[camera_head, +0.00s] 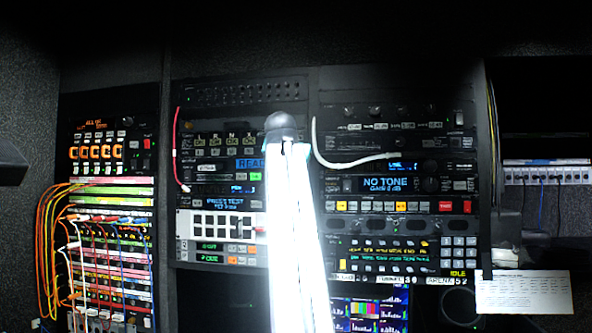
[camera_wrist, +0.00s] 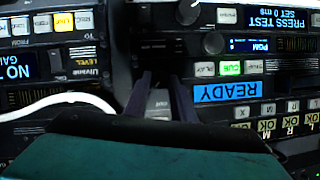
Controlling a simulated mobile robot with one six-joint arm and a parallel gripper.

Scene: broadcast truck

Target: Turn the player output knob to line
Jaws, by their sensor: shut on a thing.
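In the wrist view, which shows the racks upside down, my gripper (camera_wrist: 160,78) has both dark fingers close together against the equipment panel. They stand beside the player's blue READY display (camera_wrist: 228,90), at that panel's end. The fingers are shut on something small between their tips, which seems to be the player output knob. The knob's face and pointer are hidden, so I cannot tell its setting. In the head view the READY display (camera_head: 250,164) shows just left of my bright arm, which covers the gripper and the knob.
A white cable (camera_head: 350,160) loops close to my arm on the right, and it also crosses the wrist view (camera_wrist: 60,104). The NO TONE unit (camera_head: 386,184) sits right of my arm. Another round knob (camera_wrist: 212,43) stands near the PLAY and CUE buttons. Orange cables (camera_head: 45,220) hang at far left.

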